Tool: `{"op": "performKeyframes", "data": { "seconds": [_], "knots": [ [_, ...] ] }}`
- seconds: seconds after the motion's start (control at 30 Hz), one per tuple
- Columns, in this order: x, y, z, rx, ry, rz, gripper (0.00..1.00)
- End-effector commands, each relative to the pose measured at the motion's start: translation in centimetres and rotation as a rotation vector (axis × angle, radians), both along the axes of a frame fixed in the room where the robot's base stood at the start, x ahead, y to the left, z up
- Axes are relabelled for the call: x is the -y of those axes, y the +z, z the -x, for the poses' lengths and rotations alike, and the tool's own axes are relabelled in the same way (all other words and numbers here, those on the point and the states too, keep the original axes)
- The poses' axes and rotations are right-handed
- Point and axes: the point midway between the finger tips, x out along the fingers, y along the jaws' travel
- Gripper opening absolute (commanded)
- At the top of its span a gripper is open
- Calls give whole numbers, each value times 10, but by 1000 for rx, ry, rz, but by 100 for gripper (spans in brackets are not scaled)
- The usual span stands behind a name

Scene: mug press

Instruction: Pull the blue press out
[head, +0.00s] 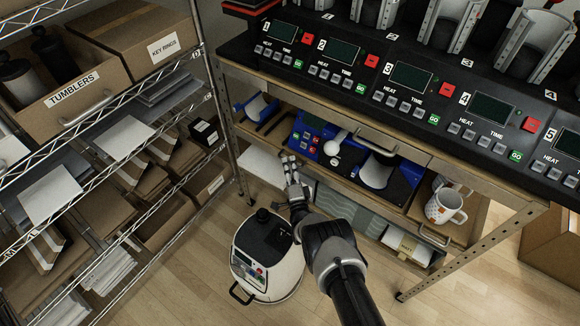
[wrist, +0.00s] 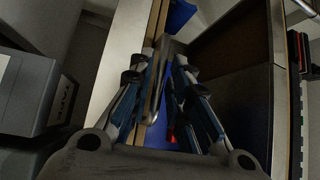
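The blue press (head: 312,128) sits in the open shelf under the bench top in the head view, with a control panel, a white round knob and a white curved pad. My gripper (head: 292,170) is at the front edge of that shelf, near the press's left front. In the wrist view, my gripper (wrist: 159,75) has its fingers apart, with a silver bar-like handle (wrist: 155,92) between them. Blue surfaces (wrist: 182,82) show behind the right fingers. I cannot tell whether the fingers touch the handle or what it is fixed to.
Another blue item with a white curved pad (head: 256,106) lies left on the shelf. A black-and-white canister machine (head: 266,252) stands on the floor below. Mugs (head: 444,206) sit in a compartment to the right. Wire shelving (head: 198,52) stands left.

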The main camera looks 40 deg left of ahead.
Motion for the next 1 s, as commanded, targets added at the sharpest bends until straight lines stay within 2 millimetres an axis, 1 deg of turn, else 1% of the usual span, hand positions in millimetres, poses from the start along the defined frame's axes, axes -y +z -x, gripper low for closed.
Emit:
{"op": "performKeyframes", "data": {
  "seconds": [0.03, 0.23, 0.83, 1.0],
  "knots": [
    [0, 0, 0, 0, 0, 0, 13],
    [0, 0, 0, 0, 0, 0, 0],
    [0, 0, 1, 0, 0, 0, 0],
    [0, 0, 8, 0, 3, 1, 0]
  ]
}}
